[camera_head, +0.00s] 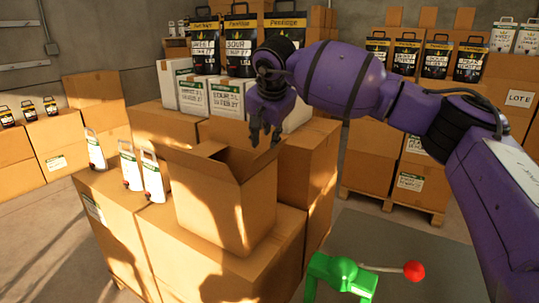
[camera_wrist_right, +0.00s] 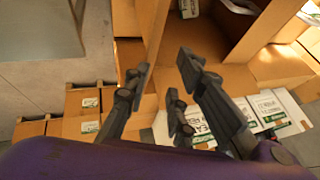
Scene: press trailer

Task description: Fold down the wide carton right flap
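The carton (camera_head: 224,208) is brown and open-topped. It stands on larger closed boxes in the middle of the head view. A left-side flap (camera_head: 200,166) stands out over its opening, and a flap on the right side (camera_head: 262,158) slopes upward. My right gripper (camera_head: 265,141) points down just above that right flap, with its fingers apart and empty. In the right wrist view the open fingers (camera_wrist_right: 163,78) are over brown cardboard. I cannot tell there whether they touch it. My left gripper is out of view.
White pouches (camera_head: 153,176) stand left of the carton. White boxes (camera_head: 225,98) and black pouches (camera_head: 240,48) are stacked behind it. A green device (camera_head: 342,272) with a red-knobbed lever (camera_head: 413,270) is at the lower right.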

